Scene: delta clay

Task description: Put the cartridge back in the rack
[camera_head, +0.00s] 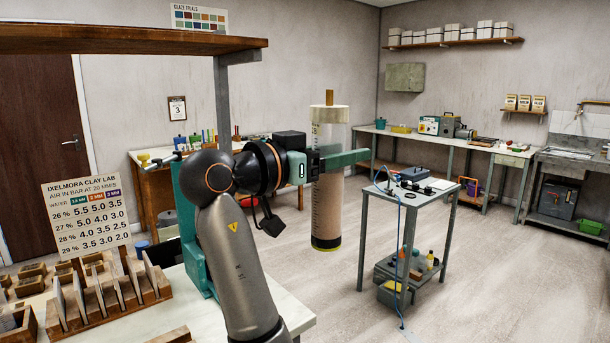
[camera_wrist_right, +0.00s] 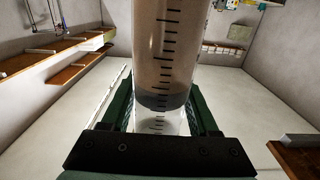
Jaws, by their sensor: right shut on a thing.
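The cartridge (camera_head: 328,205) is a tall clear tube with black scale marks, a dark band and yellowish rim at its bottom, and a brown rod standing out of its top. My right gripper (camera_head: 343,160) is shut on its upper part and holds it upright in the air, left of the small grey table. The right wrist view shows the cartridge (camera_wrist_right: 168,70) between the green fingers (camera_wrist_right: 162,112). A wooden slotted rack (camera_head: 110,298) stands on the bench at lower left; I cannot tell whether it is the cartridge's rack. My left gripper is not in view.
The small grey table (camera_head: 425,192) carries dark items and a blue hose. A shelf board (camera_head: 130,40) hangs over the near bench, and a sign (camera_head: 85,217) stands on it. A green upright (camera_head: 190,225) is behind my arm. Open floor (camera_head: 270,300) lies below the cartridge.

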